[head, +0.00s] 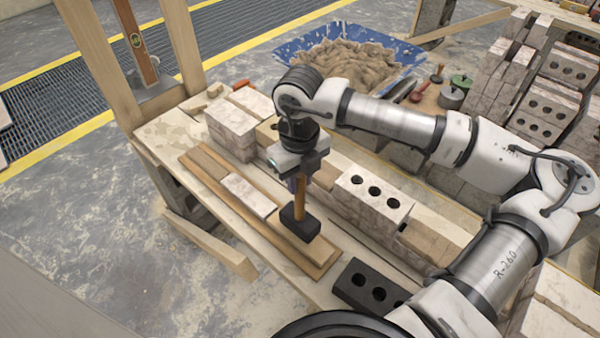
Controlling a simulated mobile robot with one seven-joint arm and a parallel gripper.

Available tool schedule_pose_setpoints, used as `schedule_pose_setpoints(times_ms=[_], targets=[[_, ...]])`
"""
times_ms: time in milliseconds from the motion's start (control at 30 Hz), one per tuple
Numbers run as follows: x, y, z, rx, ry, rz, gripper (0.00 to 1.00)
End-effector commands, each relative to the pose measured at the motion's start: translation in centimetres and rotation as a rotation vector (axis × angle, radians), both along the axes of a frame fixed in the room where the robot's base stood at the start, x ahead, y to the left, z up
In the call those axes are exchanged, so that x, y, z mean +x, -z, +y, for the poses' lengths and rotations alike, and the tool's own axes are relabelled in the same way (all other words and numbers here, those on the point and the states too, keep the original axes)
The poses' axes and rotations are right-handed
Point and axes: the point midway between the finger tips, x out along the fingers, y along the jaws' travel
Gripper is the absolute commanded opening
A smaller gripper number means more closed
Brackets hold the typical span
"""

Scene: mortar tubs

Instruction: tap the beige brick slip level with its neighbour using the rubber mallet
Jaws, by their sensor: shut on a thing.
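My gripper (300,174) is shut on the wooden handle of the rubber mallet (300,224). The mallet hangs upright with its black head down, low over the near end of a wooden board. A pale beige brick slip (249,194) lies flat on this board (204,174), to the left of the mallet head and apart from it in the picture. Tan strips lie in line with it on both sides; I cannot tell which is its neighbour, or any height difference. The head hides part of the board, and whether it touches the surface cannot be told.
A pale holed brick (374,199) stands right of the mallet, and a dark holed brick (369,284) sits nearer. Stacked pale bricks (231,127) stand behind the board. A blue tub of mortar (409,54) is at the back. A wooden post frame (97,62) rises at left.

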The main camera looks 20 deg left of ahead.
Motion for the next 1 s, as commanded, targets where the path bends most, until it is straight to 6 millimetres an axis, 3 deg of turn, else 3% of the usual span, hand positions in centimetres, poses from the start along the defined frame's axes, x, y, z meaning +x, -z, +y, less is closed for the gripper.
schedule_pose_setpoints(times_ms=[367,667,1000], targets=[[0.0,0.3,0.0,0.001,0.005,-0.001,0.00],[0.0,4.3,0.0,0.000,0.004,-0.001,0.00],[0.1,-0.3,0.0,0.000,0.004,-0.004,0.00]])
